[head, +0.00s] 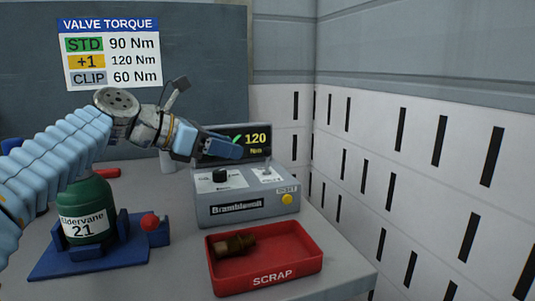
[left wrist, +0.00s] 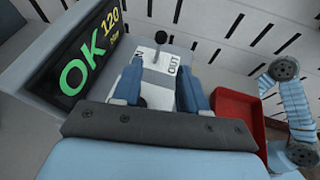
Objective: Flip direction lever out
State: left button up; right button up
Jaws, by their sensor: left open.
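The direction lever (head: 266,166) is a short stick on the right part of the grey control box's top. In the left wrist view the lever (left wrist: 160,39) has a dark round knob and stands on a white plate (left wrist: 158,78) with OUT printed on its right side. Which way the lever leans is hard to tell. My left gripper (head: 236,152) is above and behind the box, in front of the display. In the left wrist view its two blue fingers (left wrist: 160,72) are apart and empty, with the lever beyond the tips and between them in the picture. My right gripper is not seen.
The grey control box (head: 243,207) carries a dark knob (head: 220,175) and yellow button (head: 287,199). The display (left wrist: 78,62) reads OK 120. A red SCRAP tray (head: 300,265) holds a brass valve (head: 233,245). A green cylinder (head: 88,198) stands in a blue cradle (head: 110,260) at left.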

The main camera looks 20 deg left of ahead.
aim_at(274, 173)
pick_arm(q)
jog(key=x, duration=1.3)
